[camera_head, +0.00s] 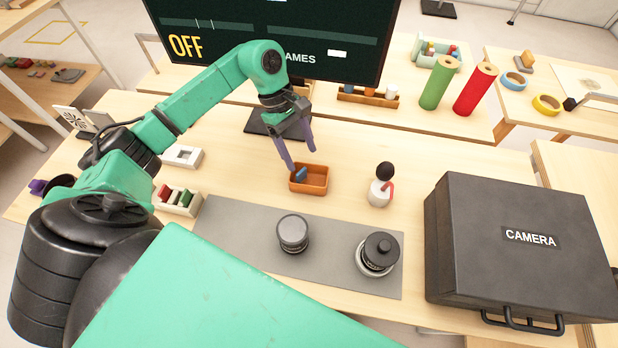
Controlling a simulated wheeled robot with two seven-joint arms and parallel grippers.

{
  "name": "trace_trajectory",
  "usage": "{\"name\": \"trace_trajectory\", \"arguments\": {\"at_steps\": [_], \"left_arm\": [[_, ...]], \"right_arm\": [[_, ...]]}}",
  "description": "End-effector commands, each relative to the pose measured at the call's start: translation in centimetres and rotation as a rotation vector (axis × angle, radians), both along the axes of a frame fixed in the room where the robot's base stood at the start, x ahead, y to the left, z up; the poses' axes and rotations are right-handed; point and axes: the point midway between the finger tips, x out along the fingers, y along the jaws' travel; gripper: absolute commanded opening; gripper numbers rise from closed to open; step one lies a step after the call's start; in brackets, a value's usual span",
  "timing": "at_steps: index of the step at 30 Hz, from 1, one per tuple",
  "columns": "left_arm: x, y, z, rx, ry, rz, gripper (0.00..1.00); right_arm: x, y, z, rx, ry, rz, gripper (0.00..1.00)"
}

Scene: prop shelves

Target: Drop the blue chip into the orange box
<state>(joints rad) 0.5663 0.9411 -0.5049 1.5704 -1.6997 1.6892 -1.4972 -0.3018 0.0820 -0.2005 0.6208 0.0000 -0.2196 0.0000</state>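The orange box (310,189) is a small open tray on the wooden table, behind the grey mat. The blue chip (301,174) shows inside the outline of the box, towards its left side. It looks tilted; whether it rests on the bottom cannot be told. My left gripper (302,161) is above the back of the box, pointing down. Its two purple fingers are spread apart with nothing visible between them, and the chip is just below the fingertips. My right gripper is not in view.
The grey mat (235,228) holds two dark lens-like cylinders (292,232). A white holder (178,208) with red and green chips is at left. A joystick-like object (380,190) stands right of the box. A black camera case (520,245) fills the right; a screen (330,25) stands behind.

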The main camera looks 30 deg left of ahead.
Motion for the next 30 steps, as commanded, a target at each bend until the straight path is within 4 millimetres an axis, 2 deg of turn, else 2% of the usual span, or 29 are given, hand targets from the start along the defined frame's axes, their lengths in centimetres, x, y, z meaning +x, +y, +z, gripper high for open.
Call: {"name": "trace_trajectory", "arguments": {"at_steps": [5, 8, 14, 17, 19, 22, 30], "left_arm": [[0.2, 0.4, 0.7, 0.001, -0.002, 0.001, 0.76], [0.4, 1.1, 2.4, 0.002, -0.006, 0.001, 0.76], [1.1, 3.3, 8.0, -0.001, -0.006, 0.003, 0.76], [1.4, 4.3, 10.6, -0.001, -0.006, 0.002, 0.76], [1.4, 4.9, 12.3, 0.001, -0.002, 0.001, 0.76], [1.5, 5.3, 13.3, 0.001, -0.001, 0.001, 0.76], [1.5, 5.4, 13.4, -0.001, 0.002, 0.001, 0.76]], "right_arm": [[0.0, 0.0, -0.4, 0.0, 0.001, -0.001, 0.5], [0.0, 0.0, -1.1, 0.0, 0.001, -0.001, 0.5], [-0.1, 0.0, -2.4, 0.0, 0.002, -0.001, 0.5], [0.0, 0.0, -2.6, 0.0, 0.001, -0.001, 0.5], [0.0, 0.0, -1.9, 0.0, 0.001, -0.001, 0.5], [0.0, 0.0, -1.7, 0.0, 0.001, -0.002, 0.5], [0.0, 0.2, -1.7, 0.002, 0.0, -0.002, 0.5]]}}
